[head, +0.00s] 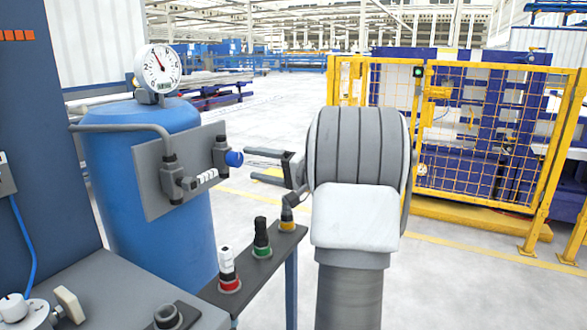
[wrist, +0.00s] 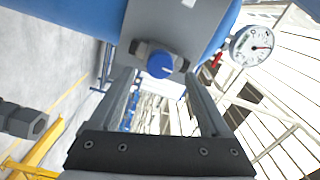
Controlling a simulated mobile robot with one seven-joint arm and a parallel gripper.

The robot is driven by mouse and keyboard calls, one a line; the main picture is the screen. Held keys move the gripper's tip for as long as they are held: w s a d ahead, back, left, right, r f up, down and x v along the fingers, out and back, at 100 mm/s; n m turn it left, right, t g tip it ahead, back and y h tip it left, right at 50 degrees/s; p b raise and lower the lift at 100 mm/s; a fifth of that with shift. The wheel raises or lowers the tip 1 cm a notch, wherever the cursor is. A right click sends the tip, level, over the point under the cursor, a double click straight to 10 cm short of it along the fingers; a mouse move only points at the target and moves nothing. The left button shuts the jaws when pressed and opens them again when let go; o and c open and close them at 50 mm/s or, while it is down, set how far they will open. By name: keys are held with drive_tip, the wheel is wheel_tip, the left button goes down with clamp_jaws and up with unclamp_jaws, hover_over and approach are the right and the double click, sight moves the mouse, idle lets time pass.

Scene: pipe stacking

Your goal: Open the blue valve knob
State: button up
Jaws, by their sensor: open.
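The blue valve knob (head: 234,158) sticks out from the right end of a grey fitting on a plate fixed to the blue tank (head: 115,150). In the wrist view the knob (wrist: 161,65) shows face on, with a pale mark on its face. My gripper (head: 257,163) is open, with its fingers pointing left toward the knob. In the wrist view its two fingers (wrist: 160,82) stand to the left and right of the knob, spread wider than it. The fingertips appear just short of the knob and do not seem to touch it.
A pressure gauge (head: 158,70) sits on top of the tank. A narrow grey shelf (head: 262,268) below my gripper carries green, red and yellow-based fittings. A yellow mesh fence (head: 490,140) stands at the back right. Open floor lies between.

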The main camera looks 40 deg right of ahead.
drive_tip(key=p+v, duration=0.2)
drive_tip(key=v, duration=1)
